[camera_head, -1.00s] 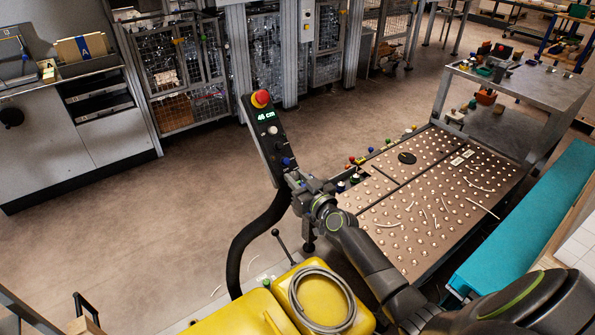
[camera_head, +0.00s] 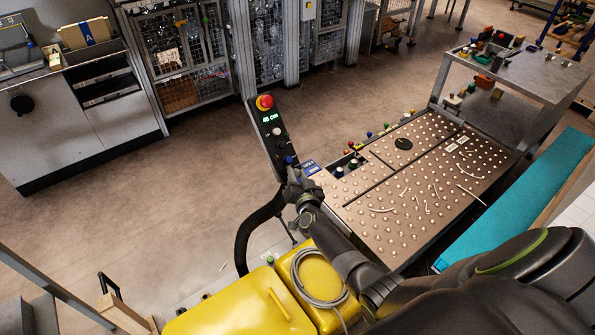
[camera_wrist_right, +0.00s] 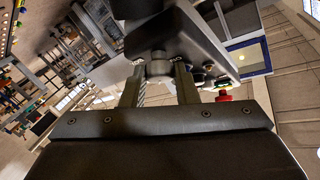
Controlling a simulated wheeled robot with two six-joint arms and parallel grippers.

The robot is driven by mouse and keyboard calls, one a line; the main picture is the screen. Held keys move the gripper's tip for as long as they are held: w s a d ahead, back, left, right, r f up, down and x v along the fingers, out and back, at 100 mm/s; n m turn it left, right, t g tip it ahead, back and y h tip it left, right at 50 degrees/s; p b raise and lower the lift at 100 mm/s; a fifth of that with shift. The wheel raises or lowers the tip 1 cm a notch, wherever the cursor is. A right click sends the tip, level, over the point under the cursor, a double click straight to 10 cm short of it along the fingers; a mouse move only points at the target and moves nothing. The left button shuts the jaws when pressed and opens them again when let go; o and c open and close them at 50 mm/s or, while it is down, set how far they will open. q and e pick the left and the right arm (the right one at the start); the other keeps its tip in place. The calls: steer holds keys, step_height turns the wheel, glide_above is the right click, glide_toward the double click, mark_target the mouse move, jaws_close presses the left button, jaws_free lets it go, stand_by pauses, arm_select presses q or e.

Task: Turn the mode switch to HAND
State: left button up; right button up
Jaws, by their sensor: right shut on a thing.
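The dark control panel (camera_head: 268,126) stands tilted on a black curved post, with a red stop button on a yellow collar (camera_head: 264,102), a green display that seems to read 46 cm, a pale button and a blue knob (camera_head: 289,160). My right gripper (camera_head: 292,178) is at the panel's lower end. In the right wrist view, its two fingers (camera_wrist_right: 159,80) are closed on a small grey round knob (camera_wrist_right: 158,68), apparently the mode switch, under the dark panel body. The switch's markings and pointer are hidden, so its setting cannot be read. My left gripper is not in view.
Yellow covers with a coiled grey cable (camera_head: 316,283) are below. Open floor (camera_head: 170,190) lies left.

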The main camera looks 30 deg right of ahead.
stand_by(0.5)
steer(key=o, duration=1)
steer(key=shift+s, duration=0.15)
steer(key=shift+s+a, duration=0.1)
steer(key=shift+s, duration=0.15)
steer(key=p+v, duration=0.2)
steer(key=v, duration=1.4)
steer(key=shift+s+a, duration=0.1)
steer(key=shift+s, duration=0.25)
